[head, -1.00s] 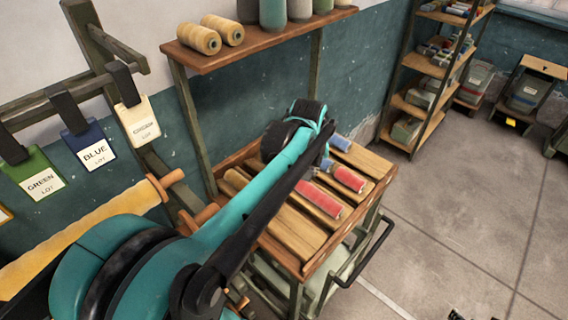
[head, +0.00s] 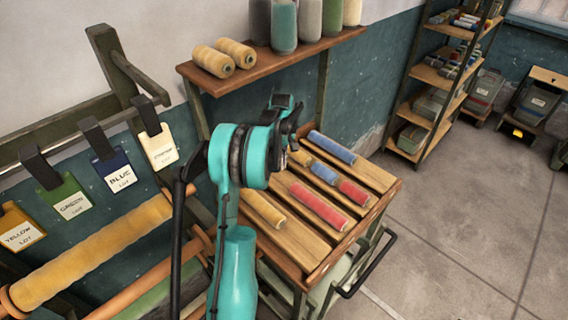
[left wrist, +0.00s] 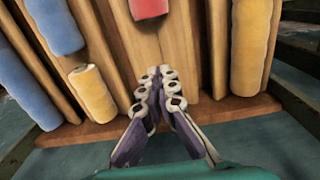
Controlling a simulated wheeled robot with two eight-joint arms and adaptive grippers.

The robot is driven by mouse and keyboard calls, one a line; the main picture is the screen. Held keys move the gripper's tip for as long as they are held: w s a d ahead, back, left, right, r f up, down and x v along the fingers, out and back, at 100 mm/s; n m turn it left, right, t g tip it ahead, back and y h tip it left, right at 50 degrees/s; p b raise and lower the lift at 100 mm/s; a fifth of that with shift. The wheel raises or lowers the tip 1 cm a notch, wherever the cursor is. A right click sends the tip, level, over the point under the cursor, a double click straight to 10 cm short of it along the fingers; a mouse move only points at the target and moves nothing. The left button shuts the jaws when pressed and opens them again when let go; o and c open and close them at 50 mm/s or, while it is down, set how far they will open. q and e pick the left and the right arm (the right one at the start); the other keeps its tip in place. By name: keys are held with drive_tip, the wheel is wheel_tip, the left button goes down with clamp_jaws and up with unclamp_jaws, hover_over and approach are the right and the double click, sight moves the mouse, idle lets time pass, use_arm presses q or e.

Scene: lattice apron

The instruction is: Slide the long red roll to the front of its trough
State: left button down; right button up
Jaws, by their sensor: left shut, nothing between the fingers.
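The long red roll (head: 318,207) lies in a trough of the slatted wooden cart top (head: 296,238), its front end close to the front rim. The rear part of the trough (left wrist: 163,50) is empty. In the left wrist view the near end of the red roll (left wrist: 148,8) shows at the top edge. My left gripper (left wrist: 160,82) is shut and empty, near the back rim of the cart top, apart from the roll. In the head view the left gripper (head: 291,122) is partly hidden by its wrist. My right gripper is not in view.
A neighbouring trough holds a short red roll (head: 354,193), a short blue roll (head: 323,172) and a short yellow roll (left wrist: 92,93). A long blue roll (head: 332,148) and a yellow roll (head: 263,208) lie in outer troughs. A shelf with spools (head: 262,66) hangs above the back.

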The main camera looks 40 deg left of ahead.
sight(294, 184)
use_arm(q)
wheel_tip(294, 184, down, 6)
drive_tip(key=shift+w+f+b, duration=0.1)
drive_tip(key=shift+b, duration=0.35)
drive_tip(key=d, duration=0.3)
drive_tip(key=shift+f, duration=0.3)
drive_tip(key=shift+s+d+r, duration=0.1)
drive_tip(key=shift+s+d, duration=0.15)
drive_tip(key=shift+d, duration=0.25)
drive_tip(key=shift+s+d+b, duration=0.1)
drive_tip(key=shift+d+b, duration=0.4)
drive_tip(key=shift+d, duration=0.6)
